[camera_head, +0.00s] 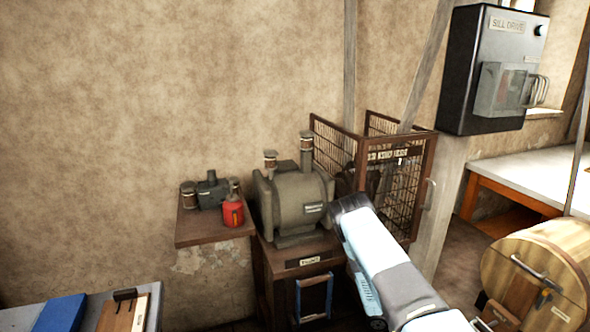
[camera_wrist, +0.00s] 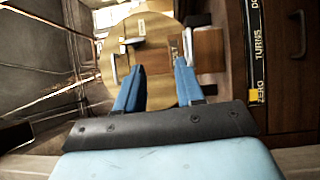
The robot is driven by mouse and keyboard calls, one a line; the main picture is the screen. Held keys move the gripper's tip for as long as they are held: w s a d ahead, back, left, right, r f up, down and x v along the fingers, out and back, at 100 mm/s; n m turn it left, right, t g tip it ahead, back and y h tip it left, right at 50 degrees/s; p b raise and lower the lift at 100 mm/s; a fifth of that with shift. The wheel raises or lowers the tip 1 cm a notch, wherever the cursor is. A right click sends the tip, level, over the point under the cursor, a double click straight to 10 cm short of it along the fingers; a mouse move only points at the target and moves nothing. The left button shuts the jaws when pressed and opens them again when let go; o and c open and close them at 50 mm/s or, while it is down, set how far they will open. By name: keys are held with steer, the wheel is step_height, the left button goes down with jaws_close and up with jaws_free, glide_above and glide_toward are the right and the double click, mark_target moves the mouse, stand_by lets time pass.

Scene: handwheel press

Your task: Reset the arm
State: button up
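My arm (camera_head: 388,262) rises from the lower right of the head view to a dark joint in front of the machine and the mesh cage. A blue part of it hangs down from there, and I cannot make out the fingertips in that view. In the wrist view my gripper (camera_wrist: 157,76) shows two blue fingers standing apart. I see nothing held between them. Past the fingertips is a round wooden face (camera_wrist: 160,32) with metal fittings; I cannot tell the distance to it.
A grey machine (camera_head: 290,205) stands on a brown cabinet, beside a mesh cage (camera_head: 408,190). A shelf (camera_head: 205,232) holds a red can (camera_head: 233,212). A black wall box (camera_head: 487,70) hangs upper right, above a wooden drum (camera_head: 520,275). A grey bench (camera_head: 30,312) is lower left.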

steer(key=s+a+r+m+y, duration=0.1)
steer(key=a+r+y, duration=0.3)
steer(key=r, duration=0.8)
steer(key=s+a+r+y, duration=0.1)
steer(key=a+r+y, duration=0.3)
steer(key=r, duration=0.9)
steer(key=s+a+r+m+y, duration=0.1)
steer(key=s+a+r+y, duration=0.2)
steer(key=r, duration=0.9)
steer(key=s+a+r+n+t+y, duration=0.2)
steer(key=s+a+r+t+y, duration=0.1)
steer(key=s+a+r+t, duration=0.2)
steer(key=s+a+r+n+t+y, duration=0.3)
steer(key=s+a+r+t, duration=0.2)
steer(key=s+a+r, duration=0.5)
steer(key=s+r, duration=0.3)
steer(key=r, duration=0.3)
steer(key=shift+s+y, duration=0.15)
steer(key=shift+y, duration=0.25)
steer(key=shift+a, duration=0.1)
steer(key=shift+o, duration=0.5)
steer(key=shift+s, duration=0.1)
